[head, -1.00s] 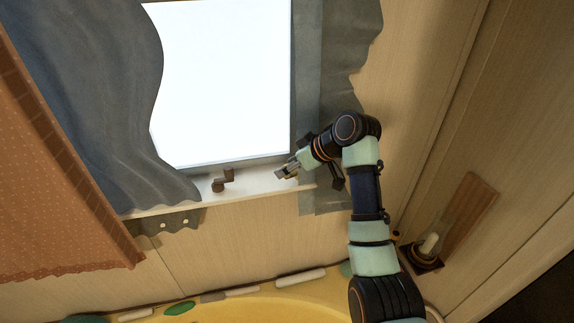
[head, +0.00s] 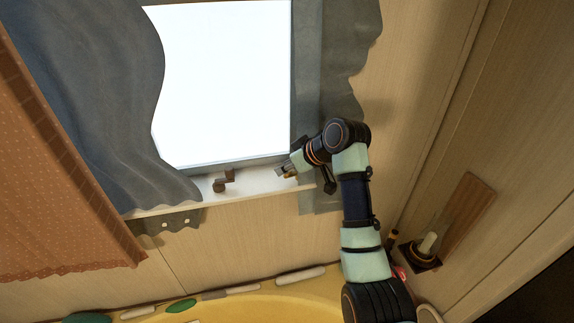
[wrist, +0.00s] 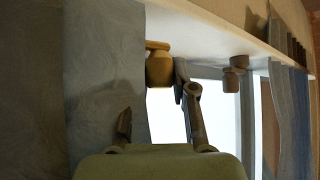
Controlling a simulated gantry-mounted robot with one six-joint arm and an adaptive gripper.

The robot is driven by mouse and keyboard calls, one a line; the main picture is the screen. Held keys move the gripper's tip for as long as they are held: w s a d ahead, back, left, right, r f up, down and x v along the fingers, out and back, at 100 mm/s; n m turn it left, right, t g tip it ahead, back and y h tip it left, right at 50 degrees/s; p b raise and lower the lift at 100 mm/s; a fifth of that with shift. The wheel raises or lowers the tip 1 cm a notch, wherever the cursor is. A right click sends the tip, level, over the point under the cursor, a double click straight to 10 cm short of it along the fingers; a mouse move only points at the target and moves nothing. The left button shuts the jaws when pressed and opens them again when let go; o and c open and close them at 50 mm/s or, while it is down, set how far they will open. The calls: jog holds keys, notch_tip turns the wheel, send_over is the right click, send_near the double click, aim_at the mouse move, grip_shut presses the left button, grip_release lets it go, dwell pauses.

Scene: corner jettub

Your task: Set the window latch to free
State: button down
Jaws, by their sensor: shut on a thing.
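My gripper (head: 284,171) is at the right end of the window sill, low at the window's right corner. In the wrist view its fingers (wrist: 152,100) reach up to a brass-coloured knob-like piece (wrist: 158,68) at the sill, and the gripper is shut on it; the exact contact is hard to see. The brass piece barely shows in the head view (head: 291,177). A brown stepped fitting (head: 224,181) stands on the sill to the left, apart from my gripper, and shows in the wrist view too (wrist: 234,73). I cannot tell which piece is the latch.
The white sill (head: 258,183) is clear between the fitting and my gripper. A blue-grey curtain (head: 100,90) hangs at left, a grey one (head: 335,70) at right. A candle holder (head: 425,250) is on the right wall. The yellow tub (head: 270,308) lies below.

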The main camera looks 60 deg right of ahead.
jog(key=c, duration=0.9)
grip_release()
jog(key=v, duration=1.2)
